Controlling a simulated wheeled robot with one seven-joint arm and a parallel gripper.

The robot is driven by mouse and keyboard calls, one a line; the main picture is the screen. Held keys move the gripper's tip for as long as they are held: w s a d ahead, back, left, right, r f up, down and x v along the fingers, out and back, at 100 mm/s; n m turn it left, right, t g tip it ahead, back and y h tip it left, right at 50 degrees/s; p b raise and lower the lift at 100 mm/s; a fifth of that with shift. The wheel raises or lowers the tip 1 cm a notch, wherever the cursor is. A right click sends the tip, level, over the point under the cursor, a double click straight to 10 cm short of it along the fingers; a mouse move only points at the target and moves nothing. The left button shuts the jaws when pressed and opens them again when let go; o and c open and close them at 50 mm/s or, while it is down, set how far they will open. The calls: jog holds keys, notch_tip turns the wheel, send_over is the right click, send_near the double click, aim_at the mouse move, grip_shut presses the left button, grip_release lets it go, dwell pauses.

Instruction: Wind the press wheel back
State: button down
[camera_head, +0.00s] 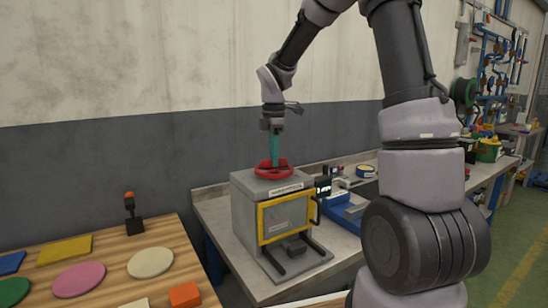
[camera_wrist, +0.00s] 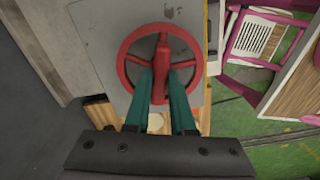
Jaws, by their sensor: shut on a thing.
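The red press wheel (camera_head: 272,168) lies flat on top of a grey press box (camera_head: 248,192) with a yellow-framed clear front (camera_head: 285,218). In the wrist view the wheel (camera_wrist: 127,46) shows its round rim, spokes and a raised red handle (camera_wrist: 161,50). My gripper (camera_head: 274,152) points straight down over the wheel. Its two green fingers (camera_wrist: 161,88) stand on either side of a red part of the wheel and are shut on it. The exact contact at the fingertips is partly hidden in both views.
The press stands on a grey bench (camera_head: 225,232). A wooden table (camera_head: 190,245) at left holds coloured discs, blocks and a small black post with an orange top (camera_head: 130,205). Blue items (camera_head: 345,210) lie right of the press. My arm hides part of the bench.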

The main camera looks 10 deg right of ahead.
jog(key=shift+n, duration=0.8)
jog(key=c, duration=0.8)
grip_release()
jog(key=shift+o, duration=0.2)
jog(key=shift+r, duration=0.1)
notch_tip(320, 180, up, 11)
